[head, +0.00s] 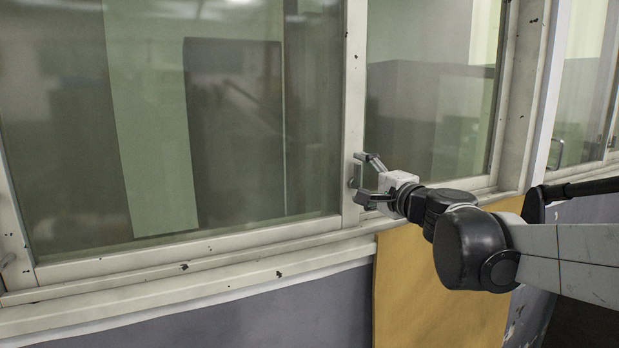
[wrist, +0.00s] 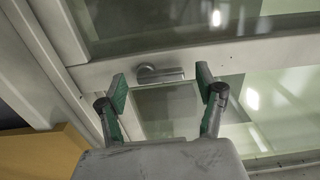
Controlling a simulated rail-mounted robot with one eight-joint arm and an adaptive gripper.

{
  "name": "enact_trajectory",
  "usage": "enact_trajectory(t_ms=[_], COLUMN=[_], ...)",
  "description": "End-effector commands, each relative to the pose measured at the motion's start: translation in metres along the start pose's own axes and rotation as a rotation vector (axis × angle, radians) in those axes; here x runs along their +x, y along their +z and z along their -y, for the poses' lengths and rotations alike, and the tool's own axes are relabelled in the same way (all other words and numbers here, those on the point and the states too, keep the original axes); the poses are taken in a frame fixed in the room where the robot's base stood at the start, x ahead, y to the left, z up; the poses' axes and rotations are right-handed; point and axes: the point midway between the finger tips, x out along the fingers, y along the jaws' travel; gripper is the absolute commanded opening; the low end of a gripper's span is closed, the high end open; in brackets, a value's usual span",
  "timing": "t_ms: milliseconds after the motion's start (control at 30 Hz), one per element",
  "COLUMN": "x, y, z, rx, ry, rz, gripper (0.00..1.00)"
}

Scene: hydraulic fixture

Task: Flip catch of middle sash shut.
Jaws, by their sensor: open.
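The catch (wrist: 160,74) is a small grey metal lever with a rounded end, mounted on the pale window frame. In the wrist view it lies along the frame bar, between and just beyond my fingertips. In the head view the catch (head: 355,176) sits on the upright between two glass panes, partly hidden by my gripper. My gripper (head: 367,181) is open and empty, facing that upright. In the wrist view my gripper (wrist: 166,90) has its two green-padded fingers spread on either side of the catch, with no clear contact.
A large glass pane (head: 240,110) lies left of the upright and another pane (head: 430,90) to its right. A sill (head: 190,295) runs below, above a yellow panel (head: 440,290). Another handle (head: 557,153) shows at the far right.

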Motion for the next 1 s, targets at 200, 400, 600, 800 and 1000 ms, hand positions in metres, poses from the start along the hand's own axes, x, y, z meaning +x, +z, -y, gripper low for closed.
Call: enact_trajectory(t_ms=[200,400,600,800,1000], x=[-0.037,-0.070,-0.094,-0.104,-0.106], y=[0.000,0.000,0.000,0.001,0.001], z=[0.000,-0.001,0.000,0.000,0.000], rx=[0.000,0.000,0.000,0.000,0.000], ry=[0.000,0.000,0.000,0.000,0.000], rz=[-0.002,-0.001,-0.001,0.002,0.002], gripper=[0.68,0.68,0.68,0.68,0.68])
